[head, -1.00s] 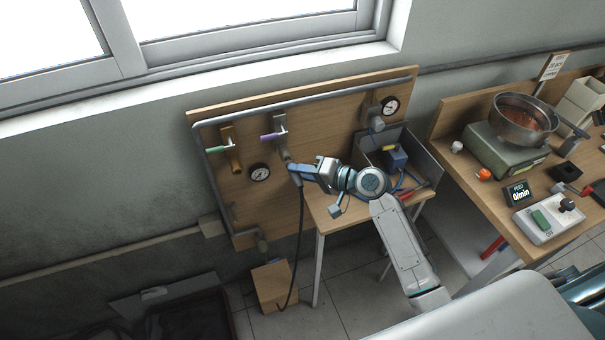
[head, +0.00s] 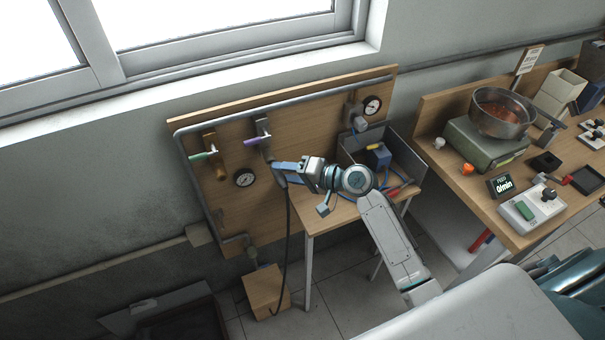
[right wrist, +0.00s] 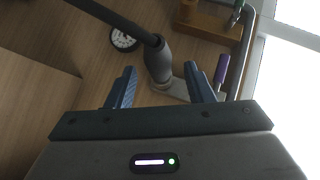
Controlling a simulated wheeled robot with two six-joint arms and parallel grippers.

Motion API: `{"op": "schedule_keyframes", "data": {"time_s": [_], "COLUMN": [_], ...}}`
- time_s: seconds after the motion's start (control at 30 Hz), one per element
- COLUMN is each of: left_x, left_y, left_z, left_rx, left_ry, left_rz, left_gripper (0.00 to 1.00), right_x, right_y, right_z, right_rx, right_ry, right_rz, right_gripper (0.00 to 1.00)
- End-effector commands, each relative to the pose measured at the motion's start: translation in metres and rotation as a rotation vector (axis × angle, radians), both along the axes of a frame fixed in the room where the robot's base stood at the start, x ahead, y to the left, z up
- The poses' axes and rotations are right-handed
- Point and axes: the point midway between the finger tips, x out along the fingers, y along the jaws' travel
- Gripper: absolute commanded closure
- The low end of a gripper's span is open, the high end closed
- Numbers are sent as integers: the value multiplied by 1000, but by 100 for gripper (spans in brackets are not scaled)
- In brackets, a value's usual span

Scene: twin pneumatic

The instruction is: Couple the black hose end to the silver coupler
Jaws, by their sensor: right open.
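The black hose (head: 288,225) hangs in front of the board and curves down to the floor. Its upper end, a grey fitting (right wrist: 157,60), shows in the right wrist view beyond my fingertips. The silver coupler (right wrist: 172,88) meets that fitting below the valve with the purple handle (head: 257,140). The fitting's tip touches or sits in the coupler; I cannot tell how deep. My right gripper (head: 277,171) is at the coupler, and in the wrist view its blue fingers (right wrist: 160,88) are open, apart on either side of the joint. My left gripper is not in view.
A brass valve with a green handle (head: 203,155) and a pressure gauge (head: 245,178) are on the board nearby. A small table with a grey-walled bin (head: 408,155) stands to the right. The workbench (head: 450,180) farther right holds a scale and pot.

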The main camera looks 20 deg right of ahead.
Motion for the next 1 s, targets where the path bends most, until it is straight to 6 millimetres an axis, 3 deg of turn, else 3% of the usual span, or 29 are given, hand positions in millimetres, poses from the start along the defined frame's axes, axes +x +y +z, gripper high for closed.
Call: {"op": "schedule_keyframes", "data": {"time_s": [0.5,1.0], "left_x": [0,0], "left_y": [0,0], "left_z": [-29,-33], "left_rx": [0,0], "left_ry": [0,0], "left_rz": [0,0], "left_gripper": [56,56], "right_x": [-55,-68], "right_y": [-56,-67], "right_z": [19,27], "right_rx": [-6,1], "right_ry": [0,0], "right_rz": [1,1], "right_gripper": [53,53]}}
